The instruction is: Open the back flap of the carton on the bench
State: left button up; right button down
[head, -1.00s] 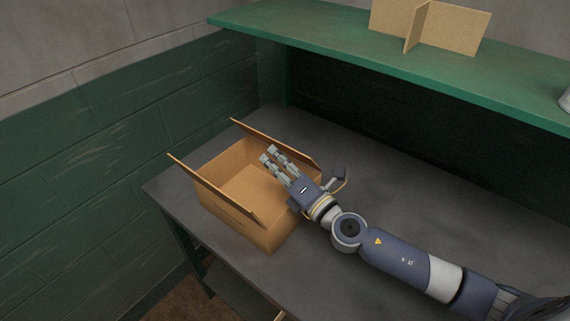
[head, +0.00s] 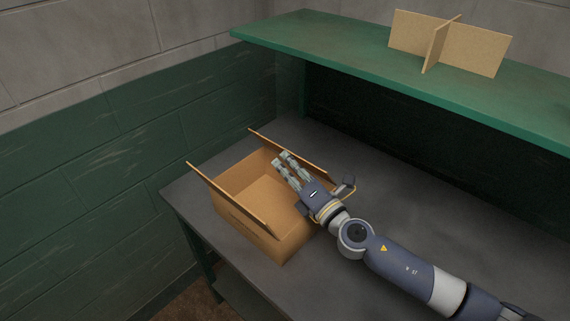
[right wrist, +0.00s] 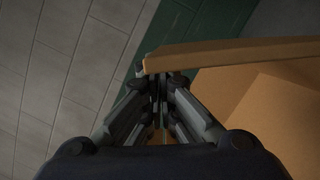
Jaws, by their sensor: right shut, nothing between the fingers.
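The brown carton (head: 262,236) stands on the bench (head: 400,205) near its left end. Its top is open and I see into its empty inside. The back flap (head: 262,139) stands up and leans outward along the far side. The front flap (head: 232,199) is raised along the near-left side. My right gripper (head: 283,161) is over the carton's opening, close beside the back flap and partly covering it. Its fingers are shut and empty. In the right wrist view, the shut fingertips (right wrist: 160,78) are at a flap's edge (right wrist: 225,52); contact is unclear. My left gripper is out of view.
A green shelf (head: 400,75) runs above the back of the bench and holds a cardboard divider (head: 435,45). A green and grey block wall (head: 90,160) is close on the left. The bench right of the carton is clear apart from my right arm.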

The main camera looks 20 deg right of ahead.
jog(key=shift+d+r, duration=0.1)
jog(key=shift+r, duration=0.05)
jog(key=d+r+m+p, duration=0.1)
jog(key=p, duration=0.1)
jog(key=w+r+m+p, duration=0.1)
jog(key=m, duration=0.1)
jog(key=d+r+m+g+p, duration=0.1)
jog(key=p, duration=0.1)
jog(key=shift+w+d+m+h+p, duration=0.3)
jog(key=shift+w+h, duration=0.1)
jog(key=shift+w+d+m, duration=0.2)
jog(key=shift+d+m, duration=0.1)
jog(key=shift+m, duration=0.1)
jog(key=shift+w+d+p, duration=0.2)
jog(key=shift+d+p, duration=0.1)
jog(key=shift+p, duration=0.05)
jog(key=shift+w+d+r, duration=0.15)
jog(key=shift+w+d, duration=0.25)
jog(key=shift+d, duration=0.2)
jog(key=shift+w+d+r, duration=0.1)
jog(key=shift+w+d, duration=0.3)
jog(key=shift+d, duration=0.3)
